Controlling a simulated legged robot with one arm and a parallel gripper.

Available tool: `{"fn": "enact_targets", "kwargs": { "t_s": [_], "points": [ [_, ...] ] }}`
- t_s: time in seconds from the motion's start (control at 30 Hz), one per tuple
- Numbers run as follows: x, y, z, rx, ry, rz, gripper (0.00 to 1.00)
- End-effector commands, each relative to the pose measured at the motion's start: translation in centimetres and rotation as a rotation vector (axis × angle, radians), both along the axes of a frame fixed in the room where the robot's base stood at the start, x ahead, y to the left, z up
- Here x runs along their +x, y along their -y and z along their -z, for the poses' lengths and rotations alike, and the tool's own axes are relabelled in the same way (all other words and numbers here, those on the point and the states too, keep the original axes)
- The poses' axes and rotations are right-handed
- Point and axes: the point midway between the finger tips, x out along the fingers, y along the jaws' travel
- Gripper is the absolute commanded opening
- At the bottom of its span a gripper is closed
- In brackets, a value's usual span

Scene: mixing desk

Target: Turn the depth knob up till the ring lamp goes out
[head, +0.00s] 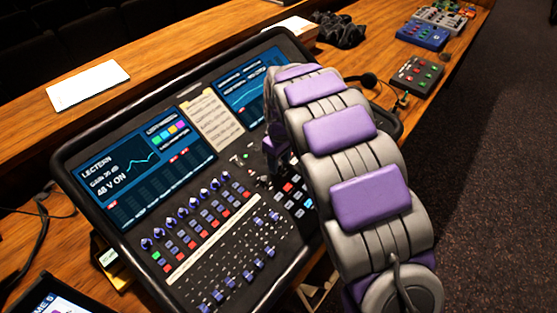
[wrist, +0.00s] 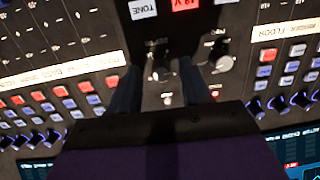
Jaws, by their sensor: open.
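My gripper (wrist: 160,74) is open in the wrist view, its two dark fingers reaching over a small group of knobs on the mixing desk (head: 189,265). Another pale round knob (wrist: 224,64) sits just right of the right finger. The small labels are too blurred to tell which is the depth knob. A small red light (wrist: 215,94) glows below the right-hand knob; I cannot tell whether it is the ring lamp. In the head view my arm hides most of this area.
Rows of blue knobs (head: 185,209) and coloured buttons fill the desk left of my arm. A screen (head: 128,167) reads LECTERN and 48 V ON. A paper note (head: 212,122) lies between the screens.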

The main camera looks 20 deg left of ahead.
Motion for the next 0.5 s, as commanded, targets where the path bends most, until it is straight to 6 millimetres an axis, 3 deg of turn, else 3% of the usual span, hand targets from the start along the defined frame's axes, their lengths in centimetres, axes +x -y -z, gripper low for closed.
{"fn": "enact_targets", "kwargs": {
  "t_s": [0.07, 0.5],
  "points": [
    [0.00, -0.05, 0.03, -0.001, 0.000, 0.000, 0.48],
    [0.01, -0.22, 0.07, -0.002, 0.000, 0.000, 0.06]
  ]
}}
